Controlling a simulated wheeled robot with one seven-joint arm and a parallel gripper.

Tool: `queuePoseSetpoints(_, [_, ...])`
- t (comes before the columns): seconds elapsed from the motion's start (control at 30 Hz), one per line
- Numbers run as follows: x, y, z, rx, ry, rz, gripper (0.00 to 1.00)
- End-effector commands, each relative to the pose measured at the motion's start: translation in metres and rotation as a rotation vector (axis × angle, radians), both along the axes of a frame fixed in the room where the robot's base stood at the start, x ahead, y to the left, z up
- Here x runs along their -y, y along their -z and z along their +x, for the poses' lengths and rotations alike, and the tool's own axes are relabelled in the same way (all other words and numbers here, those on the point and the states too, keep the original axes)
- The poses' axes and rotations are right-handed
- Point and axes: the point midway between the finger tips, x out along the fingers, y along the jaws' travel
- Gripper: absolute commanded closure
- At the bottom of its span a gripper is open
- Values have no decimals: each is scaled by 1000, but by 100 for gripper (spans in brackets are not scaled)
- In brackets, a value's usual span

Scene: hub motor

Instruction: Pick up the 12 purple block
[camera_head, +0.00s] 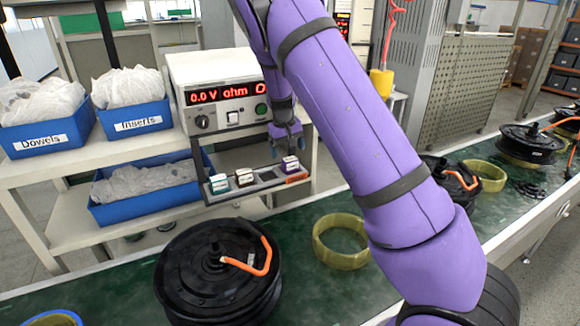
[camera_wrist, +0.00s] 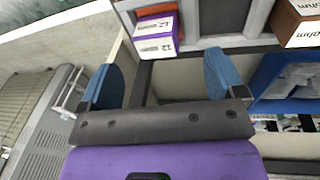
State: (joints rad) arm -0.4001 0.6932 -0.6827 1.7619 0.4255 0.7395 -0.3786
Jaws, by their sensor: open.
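The purple block (camera_head: 290,169) marked 12 stands with its white label at the right part of the small rack in front of the meter. In the wrist view the purple block (camera_wrist: 155,33) is at the top, beyond the fingertips and a little left of the middle of the gap. My gripper (camera_head: 286,133) is above the block in the head view. In the wrist view my gripper (camera_wrist: 163,75) shows two blue fingers spread apart with nothing between them.
A green block (camera_head: 219,184) and a brown block (camera_head: 244,177) stand left on the same rack (camera_head: 268,177). The meter box (camera_head: 220,95) is just behind. Blue bins (camera_head: 135,120) stand left. A black hub motor (camera_head: 210,285) and a yellow ring (camera_head: 341,242) lie on the green conveyor.

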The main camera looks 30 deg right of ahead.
Motion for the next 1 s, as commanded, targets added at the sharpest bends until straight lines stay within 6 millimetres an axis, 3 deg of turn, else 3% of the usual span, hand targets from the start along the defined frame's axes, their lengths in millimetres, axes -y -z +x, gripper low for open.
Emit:
queuePoseSetpoints(0.5, [13, 55, 10, -1, 1, -1, 11])
queuePoseSetpoints(0.83, [14, 61, 11, 0, 0, 0, 11])
queuePoseSetpoints(1.0, [14, 61, 11, 0, 0, 0, 48])
